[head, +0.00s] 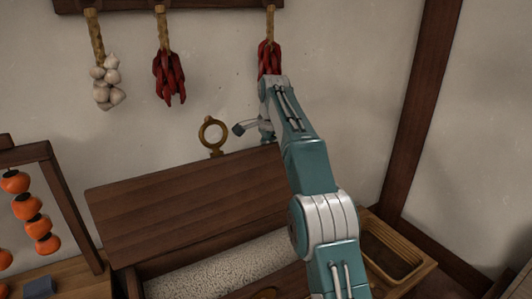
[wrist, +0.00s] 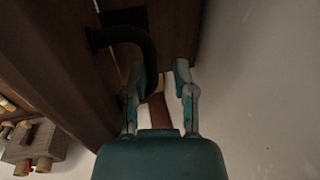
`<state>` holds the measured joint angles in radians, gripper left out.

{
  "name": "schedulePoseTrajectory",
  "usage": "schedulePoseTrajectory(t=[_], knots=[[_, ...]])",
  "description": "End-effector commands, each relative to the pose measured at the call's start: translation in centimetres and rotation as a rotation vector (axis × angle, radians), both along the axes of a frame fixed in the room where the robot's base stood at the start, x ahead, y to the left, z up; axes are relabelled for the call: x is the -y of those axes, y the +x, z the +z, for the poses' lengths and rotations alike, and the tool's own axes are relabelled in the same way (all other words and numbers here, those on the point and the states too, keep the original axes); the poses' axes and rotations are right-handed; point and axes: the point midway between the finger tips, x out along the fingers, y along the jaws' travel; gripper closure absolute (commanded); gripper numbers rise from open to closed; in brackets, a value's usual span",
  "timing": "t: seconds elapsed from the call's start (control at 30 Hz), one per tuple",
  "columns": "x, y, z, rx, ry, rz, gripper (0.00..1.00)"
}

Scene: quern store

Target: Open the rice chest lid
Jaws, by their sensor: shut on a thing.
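The rice chest (head: 137,281) stands against the wall. Its dark wooden lid (head: 180,205) is raised and tilted back, and pale rice (head: 215,275) shows in the opening below. A round brass ring handle (head: 212,134) stands at the lid's upper edge. My gripper (head: 240,128) is beside this edge, right of the ring, partly hidden by my arm. In the wrist view my gripper (wrist: 160,72) has a finger on each side of a narrow gap. A dark curved handle (wrist: 128,34) reaches in by the left finger, and I am shut on it. The exact contact is shadowed.
A wooden rack with orange persimmons (head: 32,208) stands at the left. Garlic (head: 107,82) and red peppers (head: 169,76) hang on the wall above the lid. A tray (head: 395,250) lies right of the chest. A dark post (head: 420,100) rises at the right.

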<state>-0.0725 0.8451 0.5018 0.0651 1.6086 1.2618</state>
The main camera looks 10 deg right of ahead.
Motion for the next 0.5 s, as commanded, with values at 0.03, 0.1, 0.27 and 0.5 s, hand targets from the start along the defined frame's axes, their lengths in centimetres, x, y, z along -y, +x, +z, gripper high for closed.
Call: schedulePoseTrajectory(t=[0.03,0.1,0.27,0.5], knots=[[0.52,0.38,-0.48,0.004,-0.006,-0.006,1.0],[0.53,0.4,-0.53,0.004,-0.006,-0.006,1.0],[0.54,0.4,-0.62,0.001,-0.006,-0.006,1.0],[0.55,0.38,-0.69,-0.001,-0.006,-0.006,0.5]])
